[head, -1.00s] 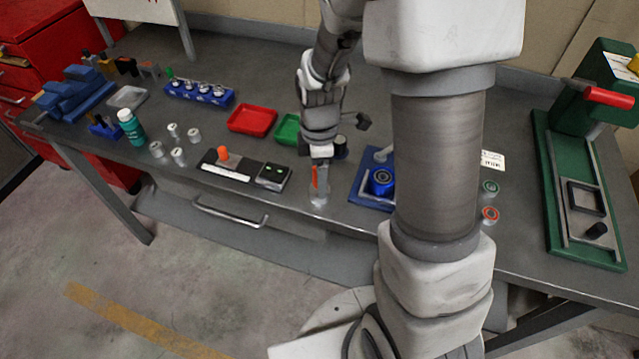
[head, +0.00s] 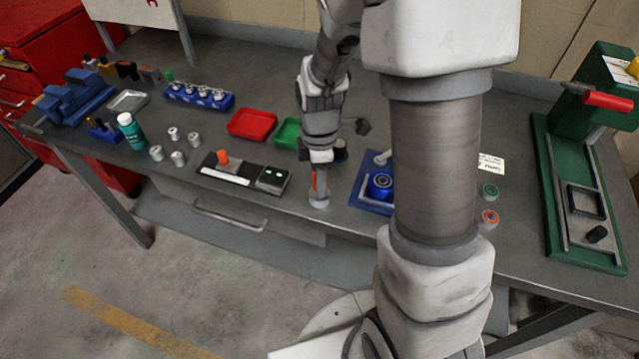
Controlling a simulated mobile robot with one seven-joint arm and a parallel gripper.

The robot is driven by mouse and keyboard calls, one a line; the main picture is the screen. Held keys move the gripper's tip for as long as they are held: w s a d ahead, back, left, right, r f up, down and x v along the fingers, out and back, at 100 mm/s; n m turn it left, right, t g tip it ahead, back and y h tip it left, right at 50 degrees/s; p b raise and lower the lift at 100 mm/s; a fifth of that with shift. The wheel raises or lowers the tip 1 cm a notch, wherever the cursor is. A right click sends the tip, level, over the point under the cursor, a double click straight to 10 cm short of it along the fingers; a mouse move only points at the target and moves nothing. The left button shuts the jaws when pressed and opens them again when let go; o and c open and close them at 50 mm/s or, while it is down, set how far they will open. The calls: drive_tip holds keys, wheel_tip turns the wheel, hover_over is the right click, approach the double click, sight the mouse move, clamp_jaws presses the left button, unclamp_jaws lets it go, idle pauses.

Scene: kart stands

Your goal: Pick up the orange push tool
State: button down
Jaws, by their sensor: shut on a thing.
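My gripper (head: 319,178) points down near the front edge of the grey workbench, in the middle of the head view. It is shut on a slim orange upright piece, the orange push tool (head: 315,181), of which only a narrow strip shows between the fingers. Below it is a small silver round base (head: 318,201) at the bench top. I cannot tell whether the tool stands in this base or is joined to it. The fingertips are small and partly blend with the tool.
A black fixture (head: 213,165) with an orange knob stands left of my gripper, beside a small black box (head: 272,180). A blue fixture (head: 362,190) is close on the right. Red (head: 252,137) and green (head: 286,144) trays lie behind. A green press (head: 552,200) stands far right.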

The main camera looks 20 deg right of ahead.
drive_tip(key=shift+r, duration=0.15)
drive_tip(key=r, duration=0.4)
drive_tip(key=shift+s+d+r, duration=0.1)
drive_tip(key=shift+d+r, duration=0.1)
drive_tip(key=shift+d, duration=0.05)
drive_tip(key=s+d+r, duration=0.6)
drive_tip(key=d, duration=0.2)
drive_tip(key=w+p, duration=1.1)
drive_tip(key=w, duration=0.7)
drive_tip(key=shift+f+b, duration=2)
drive_tip(key=shift+f, duration=0.6)
drive_tip(key=shift+f+b, duration=0.5)
drive_tip(key=shift+f, duration=0.1)
wheel_tip(320, 180, up, 7)
drive_tip(key=p, duration=0.4)
